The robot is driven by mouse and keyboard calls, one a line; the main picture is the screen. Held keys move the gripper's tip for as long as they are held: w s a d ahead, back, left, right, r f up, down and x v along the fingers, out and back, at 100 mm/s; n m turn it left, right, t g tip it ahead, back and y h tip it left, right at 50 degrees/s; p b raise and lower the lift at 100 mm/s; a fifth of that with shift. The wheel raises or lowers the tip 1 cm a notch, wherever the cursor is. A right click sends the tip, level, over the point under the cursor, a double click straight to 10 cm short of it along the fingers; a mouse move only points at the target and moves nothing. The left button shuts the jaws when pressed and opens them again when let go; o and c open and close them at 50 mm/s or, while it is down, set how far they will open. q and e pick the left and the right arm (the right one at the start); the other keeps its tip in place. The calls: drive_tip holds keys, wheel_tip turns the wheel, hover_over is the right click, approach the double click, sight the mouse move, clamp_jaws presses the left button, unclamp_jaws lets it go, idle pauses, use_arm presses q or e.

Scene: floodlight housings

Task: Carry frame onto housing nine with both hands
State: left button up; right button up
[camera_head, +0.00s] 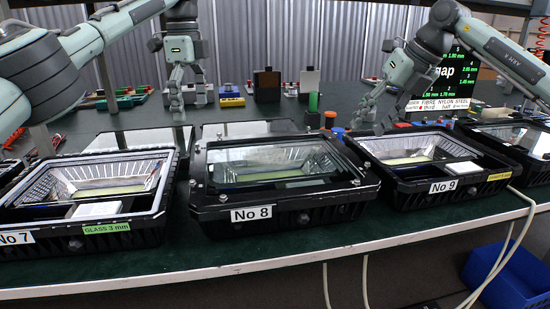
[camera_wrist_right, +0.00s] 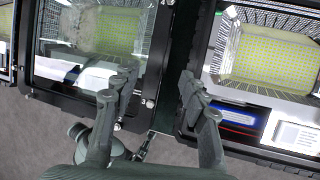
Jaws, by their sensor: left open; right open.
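The black frame (camera_head: 300,190), with bolts along its rim and a glass pane, lies flat on the housing labelled No 8 (camera_head: 320,214). Its bolted edge also shows in the right wrist view (camera_wrist_right: 152,88). Housing nine (camera_head: 408,190), labelled No 9, stands just right of it, uncovered, with its reflector and yellow LED panel showing. My left gripper (camera_head: 179,110) is open and empty above the far left side of housing eight. My right gripper (camera_head: 367,119) is open, above the gap between housings eight and nine; its fingers (camera_wrist_right: 157,88) straddle the frame's right edge from above, contact unclear.
Housing No 7 (camera_head: 140,232) stands open at the left, and another housing (camera_head: 530,165) at the far right. Coloured blocks, small parts and a dark screen (camera_head: 450,85) are behind. A blue bin (camera_head: 520,280) is below the bench's front edge. Housings crowd the bench front.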

sight(197, 144)
use_arm(q)
drive_tip(key=shift+f, duration=4)
use_arm(e)
drive_tip(key=shift+x, duration=4)
drive_tip(key=shift+r, duration=0.1)
